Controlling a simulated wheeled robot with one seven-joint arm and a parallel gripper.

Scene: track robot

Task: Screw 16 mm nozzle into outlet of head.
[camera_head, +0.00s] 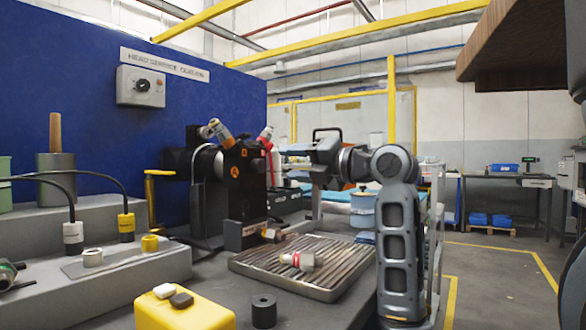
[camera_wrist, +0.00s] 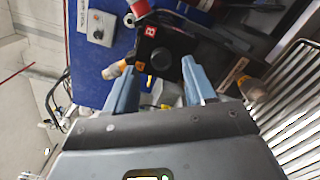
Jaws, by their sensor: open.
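The head looks to be the black block (camera_head: 245,180) with orange "A" labels, mounted by the blue wall. An orange-collared fitting (camera_head: 216,131) and a red-collared fitting (camera_head: 265,135) stick out of its top. A metal fitting with a red band (camera_head: 298,260) lies on the slatted tray; a brass-coloured fitting (camera_head: 271,234) sits by the block's foot. I cannot tell which is the 16 mm nozzle. My gripper (camera_wrist: 158,76) is open and empty, its two fingers pointing toward the black block (camera_wrist: 160,48), apart from it. The wrist view also shows an orange-collared fitting (camera_wrist: 115,68) and a brass-coloured one (camera_wrist: 253,90).
The slatted tray (camera_head: 335,286) lies on the bench in front of the block. A yellow box (camera_head: 190,315) and a black cylinder (camera_head: 264,311) stand at the front. A grey step with cabled parts (camera_head: 125,222) is at left. A brown overhang (camera_head: 525,45) fills the upper right.

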